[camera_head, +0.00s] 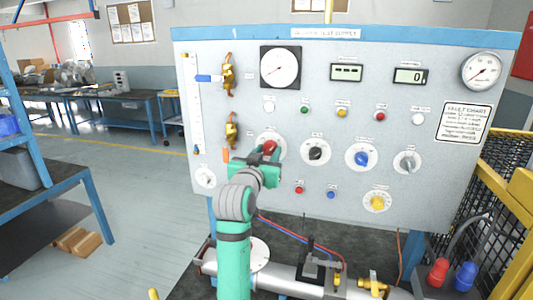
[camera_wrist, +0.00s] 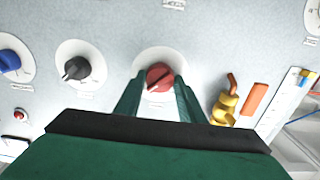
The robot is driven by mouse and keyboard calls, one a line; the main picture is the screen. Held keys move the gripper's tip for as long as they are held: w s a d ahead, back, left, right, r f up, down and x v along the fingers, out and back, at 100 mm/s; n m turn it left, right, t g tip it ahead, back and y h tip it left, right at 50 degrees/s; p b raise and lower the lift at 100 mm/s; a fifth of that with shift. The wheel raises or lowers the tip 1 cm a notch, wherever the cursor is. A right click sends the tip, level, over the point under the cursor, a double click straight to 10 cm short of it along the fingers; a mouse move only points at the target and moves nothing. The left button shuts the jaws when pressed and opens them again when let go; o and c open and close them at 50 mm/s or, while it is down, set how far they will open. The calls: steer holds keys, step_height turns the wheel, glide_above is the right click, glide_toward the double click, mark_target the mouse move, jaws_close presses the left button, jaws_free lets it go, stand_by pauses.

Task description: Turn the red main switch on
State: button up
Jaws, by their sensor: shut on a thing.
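The red main switch (camera_head: 270,147) is a round red knob on a white dial plate, on the left half of the grey upright panel (camera_head: 330,120). The plate's lower part is hidden behind my gripper. Its position labels are too small to read.
A black knob (camera_head: 316,153), a blue knob (camera_head: 361,158) and a grey switch (camera_head: 407,163) sit to the right. Brass valves (camera_head: 229,75) are at the left. Pipes (camera_head: 290,277) lie below the panel. A yellow guard frame (camera_head: 517,190) stands at the right.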

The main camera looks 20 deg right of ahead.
steer(key=shift+f, duration=0.1)
steer(key=o, duration=1)
steer(key=shift+w, duration=0.1)
steer(key=shift+o, duration=0.2)
steer(key=shift+a, duration=0.2)
steer(key=v, duration=1)
steer(key=shift+s, duration=0.35)
